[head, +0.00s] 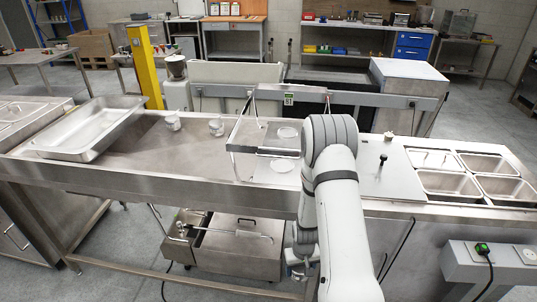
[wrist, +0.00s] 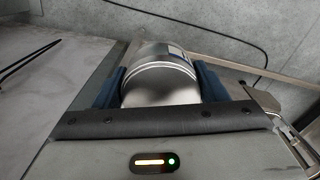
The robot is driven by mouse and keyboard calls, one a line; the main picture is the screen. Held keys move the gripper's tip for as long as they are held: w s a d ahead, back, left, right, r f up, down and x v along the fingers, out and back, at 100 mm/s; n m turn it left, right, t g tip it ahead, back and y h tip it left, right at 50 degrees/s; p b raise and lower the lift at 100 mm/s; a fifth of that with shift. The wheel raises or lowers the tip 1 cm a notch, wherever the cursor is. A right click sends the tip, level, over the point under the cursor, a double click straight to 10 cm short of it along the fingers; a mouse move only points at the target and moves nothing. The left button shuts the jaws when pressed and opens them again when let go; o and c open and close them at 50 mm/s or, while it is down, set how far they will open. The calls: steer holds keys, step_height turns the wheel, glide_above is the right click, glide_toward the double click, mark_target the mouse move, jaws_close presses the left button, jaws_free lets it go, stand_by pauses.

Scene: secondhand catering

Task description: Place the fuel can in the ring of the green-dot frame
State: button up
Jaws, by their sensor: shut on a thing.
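A silver metal can (wrist: 160,68), which I take for the fuel can, sits between the blue finger pads of my gripper (wrist: 162,84) in the wrist view. My gripper is shut on it. In the head view my gripper (head: 301,268) hangs low in front of the counter's front edge, partly behind my arm, and the held can cannot be made out there. A metal frame (head: 236,137) with a small green label (head: 289,99) stands on the counter, above and beyond my gripper. My arm covers its right side.
Two small cans (head: 173,122) (head: 216,126) stand on the counter left of the frame. A large steel tray (head: 90,128) lies at the left, and inset pans (head: 450,184) are at the right. A metal box (head: 240,250) sits under the counter near my gripper.

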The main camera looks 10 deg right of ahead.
steer(key=w+r+n+p, duration=0.1)
steer(key=r+n, duration=0.2)
steer(key=r, duration=2)
steer(key=w+r+n, duration=0.2)
steer(key=r+n, duration=0.2)
steer(key=r, duration=2)
steer(key=shift+w+r+p, duration=0.2)
steer(key=shift+w+p, duration=0.1)
steer(key=shift+p, duration=0.1)
